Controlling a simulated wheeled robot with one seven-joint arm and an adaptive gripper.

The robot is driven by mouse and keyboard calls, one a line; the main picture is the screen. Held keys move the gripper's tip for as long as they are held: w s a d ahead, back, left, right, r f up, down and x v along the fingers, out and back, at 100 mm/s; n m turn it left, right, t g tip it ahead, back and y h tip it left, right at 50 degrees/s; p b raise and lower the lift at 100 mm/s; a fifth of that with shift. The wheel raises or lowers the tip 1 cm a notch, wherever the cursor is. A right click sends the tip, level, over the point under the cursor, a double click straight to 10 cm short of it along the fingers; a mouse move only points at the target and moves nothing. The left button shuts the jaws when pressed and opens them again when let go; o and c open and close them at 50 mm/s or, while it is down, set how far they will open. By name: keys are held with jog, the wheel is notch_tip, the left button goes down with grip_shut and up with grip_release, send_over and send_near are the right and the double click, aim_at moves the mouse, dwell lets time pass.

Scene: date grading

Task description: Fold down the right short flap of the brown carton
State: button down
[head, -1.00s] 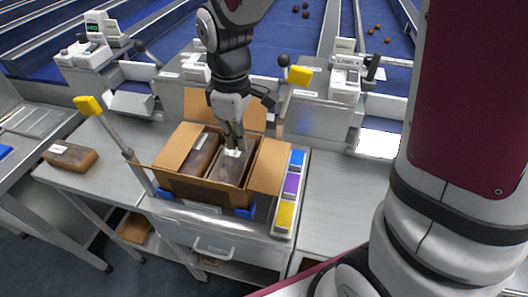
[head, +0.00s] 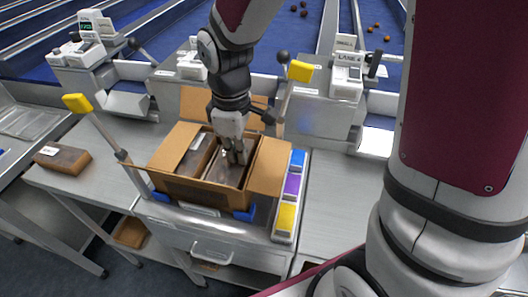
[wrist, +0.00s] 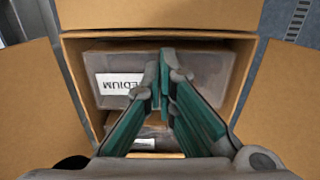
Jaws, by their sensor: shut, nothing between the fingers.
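The brown carton (head: 197,191) stands open on the bench. Its right short flap (head: 269,166) is up and leans outward to the right. The left flap (head: 174,146) also leans outward, and the back flap (head: 196,101) stands up. Two dark boxes lie side by side inside. My gripper (head: 238,160) is shut and empty, pointing down into the opening over the right box, left of the right flap. In the wrist view the shut fingertips (wrist: 163,60) are over a box with a MEDIUM label (wrist: 122,84). I cannot tell whether they touch it.
A tray of blue, purple and yellow blocks (head: 285,222) stands close right of the carton. A post with a yellow end (head: 77,103) rises at the left, another yellow-ended arm (head: 301,71) behind right. A loose brown box (head: 62,159) lies on the left bench. Bench right of the tray is clear.

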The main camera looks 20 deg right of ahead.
jog(key=shift+w+f, duration=0.1)
jog(key=shift+f, duration=0.25)
jog(key=shift+r, duration=0.1)
notch_tip(320, 180, up, 11)
jog(key=p, duration=0.7)
jog(key=shift+p, duration=0.4)
